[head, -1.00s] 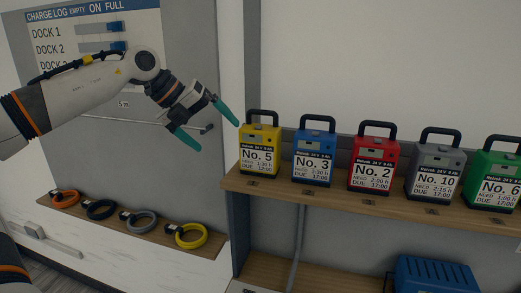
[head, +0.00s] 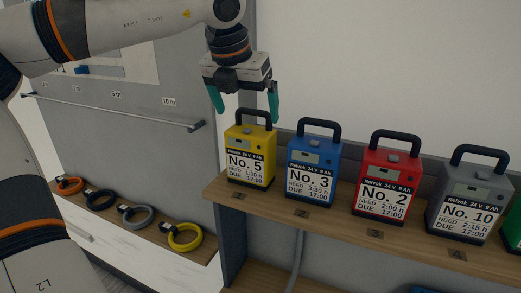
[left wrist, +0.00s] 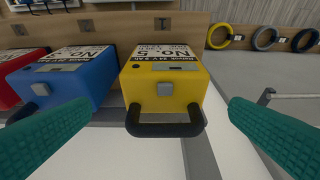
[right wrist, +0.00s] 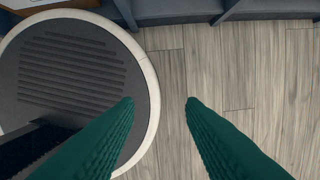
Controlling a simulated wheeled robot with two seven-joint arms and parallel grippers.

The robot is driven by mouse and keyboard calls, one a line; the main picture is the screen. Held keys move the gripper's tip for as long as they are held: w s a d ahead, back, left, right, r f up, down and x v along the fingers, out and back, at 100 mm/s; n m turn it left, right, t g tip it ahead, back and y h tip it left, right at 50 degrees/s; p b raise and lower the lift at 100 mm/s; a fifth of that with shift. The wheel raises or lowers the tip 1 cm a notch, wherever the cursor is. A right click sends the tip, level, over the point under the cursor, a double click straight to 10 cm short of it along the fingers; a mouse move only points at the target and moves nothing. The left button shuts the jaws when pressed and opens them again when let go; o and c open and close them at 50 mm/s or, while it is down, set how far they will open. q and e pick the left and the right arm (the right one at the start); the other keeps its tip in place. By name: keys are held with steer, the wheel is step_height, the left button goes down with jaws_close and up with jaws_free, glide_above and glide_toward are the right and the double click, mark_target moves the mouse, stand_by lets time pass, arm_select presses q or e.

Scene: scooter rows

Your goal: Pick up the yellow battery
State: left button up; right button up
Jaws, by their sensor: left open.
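The yellow battery (head: 249,160), marked No. 5, stands upright at the left end of the wooden shelf. Its black handle (head: 250,116) is on top. My left gripper (head: 246,108) is open above it, pointing down, with one finger to each side of the handle in the head view. In the left wrist view the yellow battery (left wrist: 165,85) and its handle (left wrist: 165,128) lie between the open, empty fingers (left wrist: 160,108). My right gripper (right wrist: 160,102) shows only in the right wrist view, open and empty above the floor.
The blue battery (head: 312,170) stands close to the right of the yellow one, then red (head: 387,178) and grey (head: 468,200) ones. Cable rings (head: 185,237) lie on a lower ledge at left. A metal rail (head: 120,112) runs along the wall panel.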

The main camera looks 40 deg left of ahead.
mark_target(248, 129)
arm_select(q)
steer(key=f, duration=0.2)
steer(key=f+p, duration=0.1)
steer(key=shift+w+a+f, duration=0.2)
steer(key=shift+a+f, duration=0.15)
steer(key=shift+w+f, duration=0.2)
steer(key=shift+f, duration=0.1)
steer(key=shift+w+a+f+p, duration=0.1)
steer(key=shift+w+f+p, duration=0.15)
steer(key=shift+p, duration=0.1)
steer(key=p+x, duration=0.2)
steer(key=x, duration=0.2)
steer(key=shift+f+p, duration=0.15)
steer(key=shift+p, duration=0.2)
steer(key=shift+w+a+f, duration=0.15)
steer(key=shift+f, duration=0.15)
steer(key=c, duration=1.7)
steer(key=shift+r, duration=0.25)
steer(key=shift+c, duration=0.2)
steer(key=shift+w, duration=0.1)
arm_select(e)
steer(key=s+r, duration=0.1)
steer(key=r, duration=0.2)
steer(key=s+r, duration=0.1)
steer(key=shift+s+a+r, duration=0.2)
steer(key=shift+s+r, duration=0.1)
steer(key=shift+r, duration=0.05)
